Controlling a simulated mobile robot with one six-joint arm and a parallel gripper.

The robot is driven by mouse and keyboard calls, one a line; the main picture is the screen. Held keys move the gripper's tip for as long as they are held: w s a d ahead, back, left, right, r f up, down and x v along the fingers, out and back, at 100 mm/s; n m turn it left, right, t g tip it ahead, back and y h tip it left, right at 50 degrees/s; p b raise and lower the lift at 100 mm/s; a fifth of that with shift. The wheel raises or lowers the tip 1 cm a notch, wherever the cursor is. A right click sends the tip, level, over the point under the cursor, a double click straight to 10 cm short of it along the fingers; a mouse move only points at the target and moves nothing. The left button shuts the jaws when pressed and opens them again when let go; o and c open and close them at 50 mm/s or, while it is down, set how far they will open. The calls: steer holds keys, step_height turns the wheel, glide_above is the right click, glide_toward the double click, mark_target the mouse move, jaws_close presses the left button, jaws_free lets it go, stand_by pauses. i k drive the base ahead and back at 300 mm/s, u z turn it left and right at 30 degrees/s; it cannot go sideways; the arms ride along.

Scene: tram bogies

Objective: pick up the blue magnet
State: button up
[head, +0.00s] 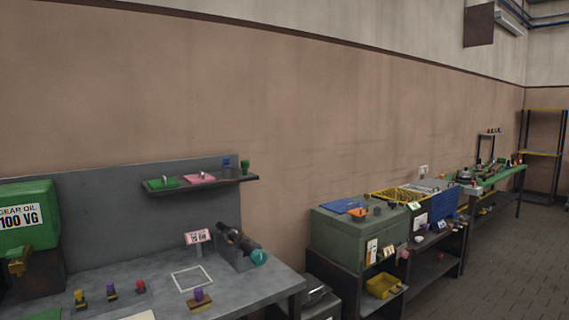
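My gripper is not in view. A small upright blue piece (226,163) stands near the right end of the dark wall shelf (196,185), beside a small green piece (244,167). It may be the blue magnet, but it is too small to tell. On the grey workbench (230,290) below, a small piece with a bluish-purple top (111,290) stands between a yellow-topped piece (79,298) and a red-topped one (140,286). I cannot tell whether any of these is a magnet.
A dark cylinder with a teal end (240,244) lies at the back right. A green cabinet (340,235) stands farther right. Paved floor (500,245) is open at the right.

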mark_target(226, 159)
steer(key=z, duration=0.25)
steer(key=i, duration=1.25)
steer(key=u, duration=0.45)
steer(key=i, duration=0.85)
steer(key=u, duration=0.75)
